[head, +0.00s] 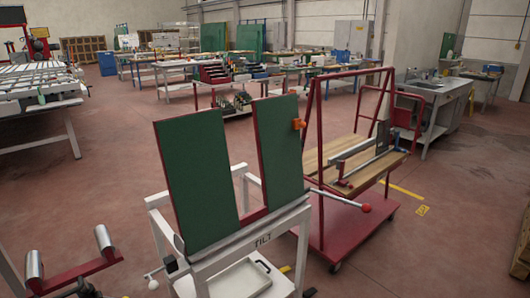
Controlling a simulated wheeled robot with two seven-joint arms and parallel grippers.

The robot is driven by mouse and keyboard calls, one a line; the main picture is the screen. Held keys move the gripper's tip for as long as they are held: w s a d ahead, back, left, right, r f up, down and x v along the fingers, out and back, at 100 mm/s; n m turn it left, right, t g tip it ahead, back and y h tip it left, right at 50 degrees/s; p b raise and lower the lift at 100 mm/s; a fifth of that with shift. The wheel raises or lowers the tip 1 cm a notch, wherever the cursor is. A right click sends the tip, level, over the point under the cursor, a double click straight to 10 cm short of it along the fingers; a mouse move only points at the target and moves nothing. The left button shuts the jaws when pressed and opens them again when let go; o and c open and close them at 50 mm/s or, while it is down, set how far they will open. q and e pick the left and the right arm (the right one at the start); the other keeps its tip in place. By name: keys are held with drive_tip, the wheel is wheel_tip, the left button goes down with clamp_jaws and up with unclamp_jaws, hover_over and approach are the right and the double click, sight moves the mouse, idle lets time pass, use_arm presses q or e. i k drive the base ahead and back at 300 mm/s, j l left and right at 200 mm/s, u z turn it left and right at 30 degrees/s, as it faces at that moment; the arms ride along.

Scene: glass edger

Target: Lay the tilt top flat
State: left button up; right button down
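The tilt top (195,180) stands steeply tilted, almost upright, on a white frame (268,232) marked "TILT". It is two green panels with red edges and a gap between them, joined by a red strip at the bottom. An orange piece (298,124) sits on the right edge of the right panel (280,150). A metal lever with a red ball knob (366,208) sticks out to the right of the frame. A white knob (153,284) shows low on the frame's left side. Neither of my grippers can be made out in the head view.
A red trolley (345,228) with a wooden deck and a tall red frame stands close on the right, behind the lever. A red bar with two metal rollers (104,242) is at the lower left. A white tray (240,281) lies under the top.

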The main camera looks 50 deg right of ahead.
sight(193, 148)
drive_tip(key=l, duration=0.55)
drive_tip(key=l+z, duration=0.1)
drive_tip(key=l, duration=0.4)
drive_tip(key=i+l, duration=0.1)
drive_tip(key=l, duration=0.45)
drive_tip(key=l+z, duration=0.1)
drive_tip(key=l, duration=0.45)
drive_tip(key=i+l, duration=0.15)
drive_tip(key=l, duration=0.35)
drive_tip(key=l+z, duration=0.15)
drive_tip(key=l, duration=0.4)
drive_tip(key=i+l, duration=0.15)
drive_tip(key=l, duration=0.35)
drive_tip(key=i+l+z, duration=0.1)
drive_tip(key=l, duration=0.4)
